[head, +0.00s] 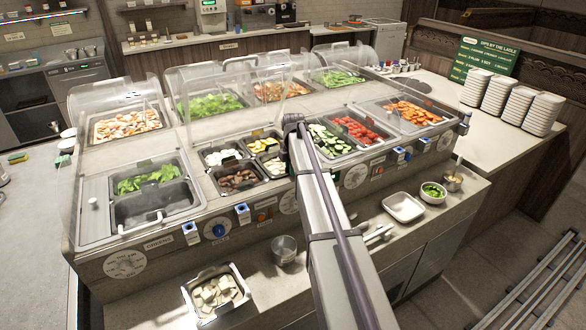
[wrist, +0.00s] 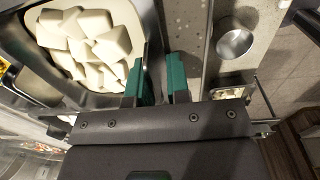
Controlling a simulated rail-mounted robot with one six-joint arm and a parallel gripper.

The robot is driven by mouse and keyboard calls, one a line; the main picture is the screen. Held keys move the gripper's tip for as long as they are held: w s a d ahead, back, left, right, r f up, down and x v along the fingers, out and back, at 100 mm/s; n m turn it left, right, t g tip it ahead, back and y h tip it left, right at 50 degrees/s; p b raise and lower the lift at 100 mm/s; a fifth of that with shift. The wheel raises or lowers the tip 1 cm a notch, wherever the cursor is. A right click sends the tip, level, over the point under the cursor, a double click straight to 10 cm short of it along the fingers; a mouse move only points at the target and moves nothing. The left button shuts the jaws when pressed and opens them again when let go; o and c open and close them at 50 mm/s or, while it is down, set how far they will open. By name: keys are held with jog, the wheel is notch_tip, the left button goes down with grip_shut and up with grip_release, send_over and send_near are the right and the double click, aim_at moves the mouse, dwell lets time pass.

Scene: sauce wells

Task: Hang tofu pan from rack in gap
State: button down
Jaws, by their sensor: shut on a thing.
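In the wrist view, a metal pan of white tofu cubes (wrist: 157,25) fills the upper left. My gripper (wrist: 162,78) has green fingers at the pan's right rim and is shut on it. In the head view my gripper does not show; my arm link crosses the middle and hides what is behind it. The head view also shows a pan of tofu (head: 240,272) on the low front shelf. An empty grey well (head: 152,210) lies at the bar's front left, next to the lettuce pan (head: 150,180).
A metal cup (head: 285,250) stands on the front shelf; it also shows in the wrist view (wrist: 235,42). A white tray (head: 403,207) and a bowl of greens (head: 432,192) stand on the shelf further right. Clear guards (head: 205,80) cover the back row.

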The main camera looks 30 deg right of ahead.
jog(key=shift+s+f, duration=0.1)
jog(key=shift+s, duration=0.05)
jog(key=c, duration=1.2)
grip_release()
jog(key=shift+s+a, duration=0.1)
jog(key=shift+o, duration=1)
notch_tip(320, 180, up, 11)
jog(key=p, duration=1.1)
jog(key=shift+r, duration=0.2)
jog(key=shift+f, duration=0.2)
